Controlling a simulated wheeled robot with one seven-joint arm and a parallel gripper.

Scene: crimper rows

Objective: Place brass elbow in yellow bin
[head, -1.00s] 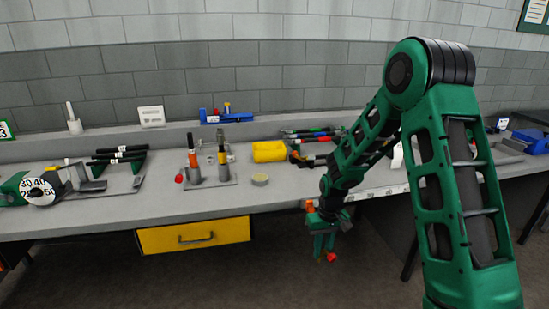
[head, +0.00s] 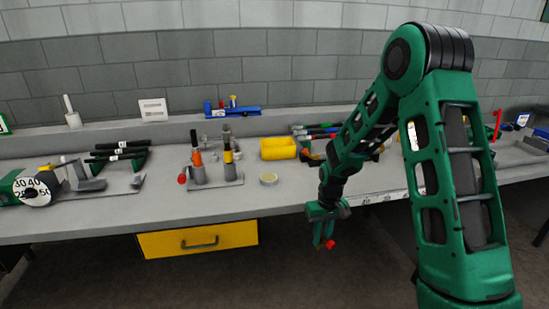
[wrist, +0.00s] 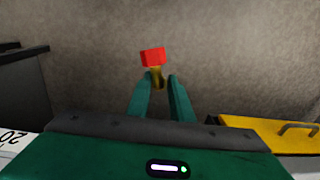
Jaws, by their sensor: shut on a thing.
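My gripper (head: 323,236) hangs in front of the bench's front edge, to the right of the yellow drawer and below the bench top. It is shut on a small brass piece with a red end, which I take as the brass elbow (wrist: 157,77). In the wrist view the brass part sits between the green fingertips and the red end points away from the gripper. In the head view mainly its red end (head: 331,244) shows. The yellow bin (head: 278,149) stands on the bench top, behind and to the left of my gripper. Its inside is hard to make out.
Left of the bin is a plate with upright tools (head: 199,172). A yellow drawer (head: 198,240) is below the bench top.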

